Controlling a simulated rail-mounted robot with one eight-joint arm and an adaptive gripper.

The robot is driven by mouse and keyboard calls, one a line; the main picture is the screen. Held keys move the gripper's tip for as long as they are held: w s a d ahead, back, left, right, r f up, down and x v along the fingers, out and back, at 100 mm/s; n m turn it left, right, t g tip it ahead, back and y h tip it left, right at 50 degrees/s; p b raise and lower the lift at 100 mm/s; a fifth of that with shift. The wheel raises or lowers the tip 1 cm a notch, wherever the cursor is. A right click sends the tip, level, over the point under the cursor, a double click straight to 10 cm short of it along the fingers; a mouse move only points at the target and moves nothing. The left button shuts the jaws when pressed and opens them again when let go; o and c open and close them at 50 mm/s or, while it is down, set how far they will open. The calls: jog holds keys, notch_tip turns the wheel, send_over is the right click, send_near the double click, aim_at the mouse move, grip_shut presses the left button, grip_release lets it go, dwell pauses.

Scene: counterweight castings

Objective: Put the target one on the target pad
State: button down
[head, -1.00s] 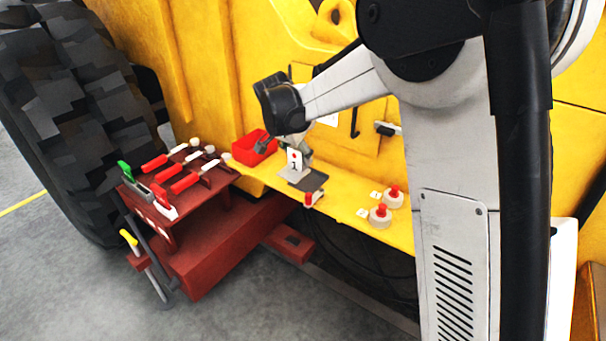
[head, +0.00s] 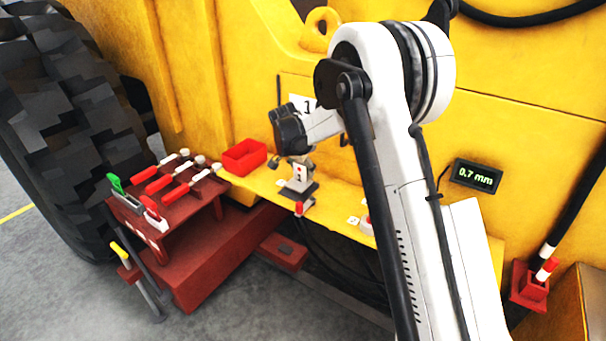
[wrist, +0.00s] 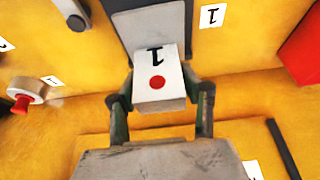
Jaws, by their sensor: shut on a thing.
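My gripper (wrist: 159,98) is shut on a pale block (wrist: 174,91) marked with a black 1 and a red dot. Its fingers press on the block's two sides. In the head view, the block (head: 299,172) is over or on a dark grey pad (head: 301,196) on the yellow ledge. I cannot tell whether it touches the pad. A grey plate (wrist: 143,30) lies just beyond the block in the wrist view, partly covered by it. A label with a 1 (wrist: 211,14) is beside that plate.
A red bin (head: 245,156) stands on the ledge to the left. Red-handled tools (head: 176,186) lie on a dark red stand. A pale disc with a red knob (wrist: 24,93) sits on the ledge. A display (head: 474,176) reads 0.7 mm. My arm hides part of the ledge.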

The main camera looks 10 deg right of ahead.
jog(key=shift+f, duration=0.9)
jog(key=shift+f, duration=0.2)
jog(key=c, duration=1)
grip_release()
jog(key=shift+c, duration=0.2)
jog(key=shift+r, duration=0.2)
